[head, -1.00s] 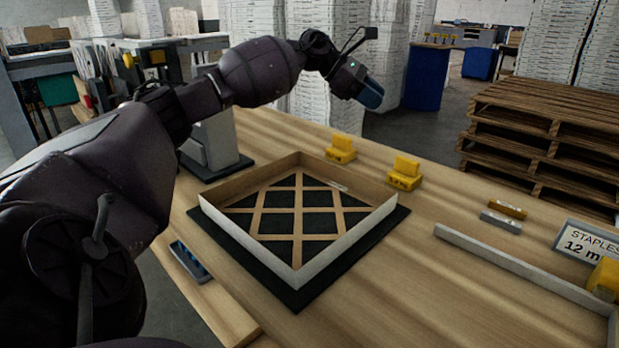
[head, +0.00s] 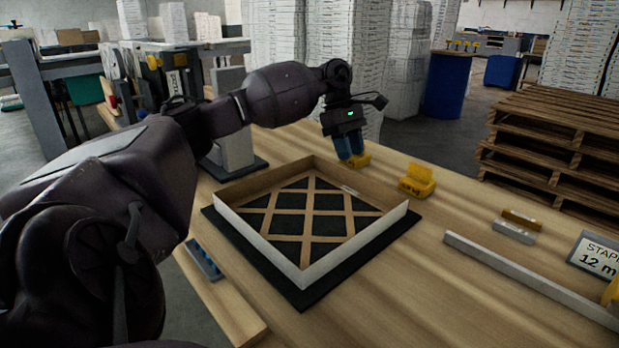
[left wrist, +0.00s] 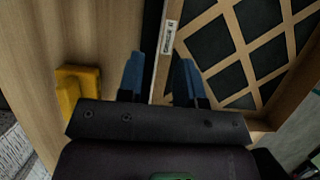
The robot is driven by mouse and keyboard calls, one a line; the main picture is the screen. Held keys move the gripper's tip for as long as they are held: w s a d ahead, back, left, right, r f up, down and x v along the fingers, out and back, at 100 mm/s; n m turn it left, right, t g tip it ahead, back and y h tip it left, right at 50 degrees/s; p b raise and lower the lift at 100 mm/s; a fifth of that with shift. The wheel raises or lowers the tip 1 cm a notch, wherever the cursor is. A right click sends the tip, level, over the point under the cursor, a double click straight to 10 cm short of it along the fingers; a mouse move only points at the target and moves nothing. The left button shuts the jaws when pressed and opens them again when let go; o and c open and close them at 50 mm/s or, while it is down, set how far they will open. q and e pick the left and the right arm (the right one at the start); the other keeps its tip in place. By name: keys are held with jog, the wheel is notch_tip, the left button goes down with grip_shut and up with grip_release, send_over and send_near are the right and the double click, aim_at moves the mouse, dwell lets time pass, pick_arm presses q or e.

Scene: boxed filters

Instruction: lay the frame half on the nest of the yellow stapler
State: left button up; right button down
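The frame half (head: 305,268), a square cardboard frame with a lattice floor over dark panels, lies on a dark mat (head: 228,237) on the wooden table. My left gripper (head: 351,158) is behind its far right wall, blue fingers pointing down. In the left wrist view the fingers (left wrist: 159,72) are apart, and the labelled wall of the frame half (left wrist: 172,35) shows between them; I cannot tell how high they are. I cannot tell which thing is the yellow stapler. My right gripper is not seen.
A grey upright block (head: 231,151) on a dark base stands behind the frame's left side. A grey rail (head: 525,277), two small bars (head: 516,228) and a staples sign (head: 597,255) are at right. Stacked pallets (head: 560,150) stand beyond the table.

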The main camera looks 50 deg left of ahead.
pick_arm(q)
jog(key=shift+x, duration=3.2)
jog(key=shift+s+a, duration=0.1)
jog(key=shift+a, duration=0.05)
grip_shut()
